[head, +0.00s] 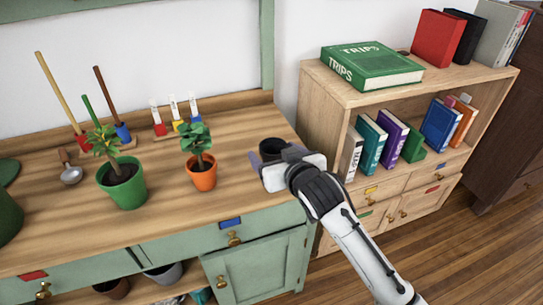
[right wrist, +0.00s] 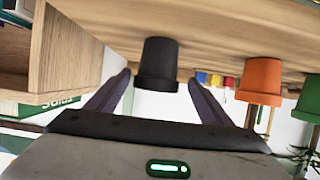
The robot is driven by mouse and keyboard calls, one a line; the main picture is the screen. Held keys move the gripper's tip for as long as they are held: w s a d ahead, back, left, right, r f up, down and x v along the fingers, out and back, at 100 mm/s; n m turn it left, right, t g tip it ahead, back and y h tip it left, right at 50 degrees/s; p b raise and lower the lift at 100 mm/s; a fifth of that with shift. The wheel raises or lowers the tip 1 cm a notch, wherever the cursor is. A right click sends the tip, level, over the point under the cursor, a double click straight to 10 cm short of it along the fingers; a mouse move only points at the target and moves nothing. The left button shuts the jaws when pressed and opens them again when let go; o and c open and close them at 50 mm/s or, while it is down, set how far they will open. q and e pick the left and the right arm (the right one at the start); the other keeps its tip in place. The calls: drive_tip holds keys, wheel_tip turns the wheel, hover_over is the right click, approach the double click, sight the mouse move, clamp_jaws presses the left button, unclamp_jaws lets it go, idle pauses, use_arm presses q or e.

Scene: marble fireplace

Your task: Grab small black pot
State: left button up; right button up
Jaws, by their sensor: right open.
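The small black pot (head: 271,146) stands on the wooden worktop near its right end, partly hidden behind my right gripper (head: 268,158). In the right wrist view, which is upside down, the black pot (right wrist: 158,62) shows between the two spread fingers of my right gripper (right wrist: 160,80). The fingers are open, one on each side of the pot, with visible gaps. I cannot tell how far the fingers reach along the pot. My left gripper is not in view.
An orange pot (head: 202,179) with a plant and a green pot (head: 126,191) with a plant stand to the left. Small tools (head: 122,132) and labels stand behind them. A wooden bookshelf (head: 331,86) with books adjoins the worktop's right side.

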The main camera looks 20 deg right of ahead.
sight(269, 148)
drive_tip(key=x, duration=0.6)
drive_tip(key=shift+w+d+f+b, duration=0.2)
drive_tip(key=shift+f+b, duration=0.1)
drive_tip(key=shift+b, duration=0.1)
drive_tip(key=c, duration=1.1)
drive_tip(key=shift+r, duration=0.1)
drive_tip(key=shift+c, duration=0.2)
